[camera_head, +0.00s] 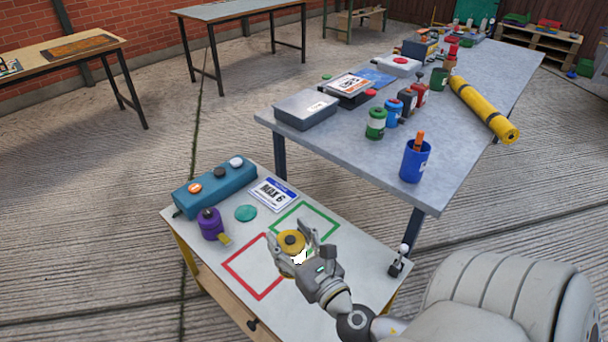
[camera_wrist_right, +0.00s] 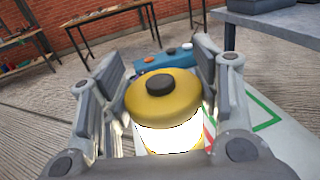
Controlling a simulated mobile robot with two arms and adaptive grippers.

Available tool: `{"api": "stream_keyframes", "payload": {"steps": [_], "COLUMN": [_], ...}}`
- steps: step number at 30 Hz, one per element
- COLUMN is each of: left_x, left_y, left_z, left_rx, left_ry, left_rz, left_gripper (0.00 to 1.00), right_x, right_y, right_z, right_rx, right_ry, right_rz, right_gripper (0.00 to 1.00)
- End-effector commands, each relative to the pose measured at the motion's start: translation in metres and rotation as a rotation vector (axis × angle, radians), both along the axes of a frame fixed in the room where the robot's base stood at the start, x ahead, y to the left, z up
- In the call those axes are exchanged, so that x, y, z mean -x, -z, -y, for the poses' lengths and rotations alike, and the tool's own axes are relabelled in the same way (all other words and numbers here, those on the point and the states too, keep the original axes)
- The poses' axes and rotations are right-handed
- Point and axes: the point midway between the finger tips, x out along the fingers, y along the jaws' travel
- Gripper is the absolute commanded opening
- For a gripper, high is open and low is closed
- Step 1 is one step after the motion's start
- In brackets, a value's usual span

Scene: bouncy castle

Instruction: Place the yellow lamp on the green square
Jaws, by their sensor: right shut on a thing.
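The yellow lamp (camera_head: 292,241) has a yellow top with a dark knob and a bright white lower part. My right gripper (camera_head: 296,240) is shut on it, with a finger on each side; the lamp fills the middle of the wrist view (camera_wrist_right: 163,98). In the head view the lamp appears over the area between the red square (camera_head: 257,293) and the green square (camera_head: 327,219). How high it is above the table is hard to tell. The green square is an empty outline, partly hidden by the gripper. My left gripper is not in view.
The small white table (camera_head: 345,275) also carries a teal box with buttons (camera_head: 208,187), a purple lamp (camera_head: 211,224), a teal disc (camera_head: 246,213), a "MAX 6" sign (camera_head: 273,194) and a small lever (camera_head: 399,262). A long grey table (camera_head: 350,150) with several items stands behind.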

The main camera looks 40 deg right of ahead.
Motion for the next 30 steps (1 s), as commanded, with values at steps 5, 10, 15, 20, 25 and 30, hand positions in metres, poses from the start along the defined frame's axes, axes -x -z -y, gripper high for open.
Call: {"api": "stream_keyframes", "payload": {"steps": [5,10,15,20,25,30], "left_x": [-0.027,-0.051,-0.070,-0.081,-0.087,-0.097], "left_y": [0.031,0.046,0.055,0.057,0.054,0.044], "left_z": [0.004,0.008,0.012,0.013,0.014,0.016], "left_rx": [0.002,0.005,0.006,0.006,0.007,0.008], "left_ry": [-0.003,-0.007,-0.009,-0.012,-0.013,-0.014], "left_rz": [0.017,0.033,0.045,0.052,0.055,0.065], "left_gripper": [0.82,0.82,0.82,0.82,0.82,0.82], "right_x": [-0.026,-0.046,-0.058,-0.063,-0.066,-0.078], "right_y": [0.049,0.067,0.068,0.060,0.055,0.060], "right_z": [0.079,0.157,0.226,0.269,0.286,0.280], "right_rx": [0.008,0.009,0.010,0.006,0.004,-0.001], "right_ry": [0.130,0.269,0.401,0.487,0.527,0.531], "right_rz": [0.006,0.009,0.006,0.004,0.003,0.003], "right_gripper": [0.04,0.04,0.04,0.04,0.04,0.04]}}
